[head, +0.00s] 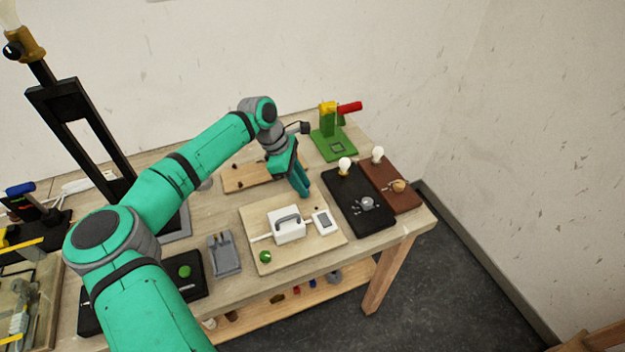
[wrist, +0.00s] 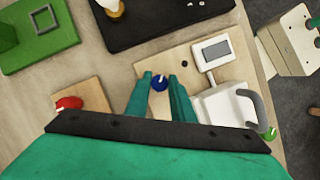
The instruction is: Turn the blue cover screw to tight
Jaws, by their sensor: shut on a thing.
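The blue cover screw (wrist: 159,84) is a small round blue knob with a pale mark on top. It sits at the edge of the light wooden board (wrist: 190,58) in the wrist view. My gripper (wrist: 160,78) is shut on it, with one teal finger on each side. In the head view my gripper (head: 304,193) points down at the back edge of the same board (head: 300,254), and the fingers hide the screw there. How far the screw is turned I cannot tell.
The board also bears a white box with a grey handle (head: 287,224), a white box with a grey panel (head: 324,222) and a green knob (head: 265,256). A black board with a bulb (head: 348,206) stands close right. A green stand (head: 333,145) is behind.

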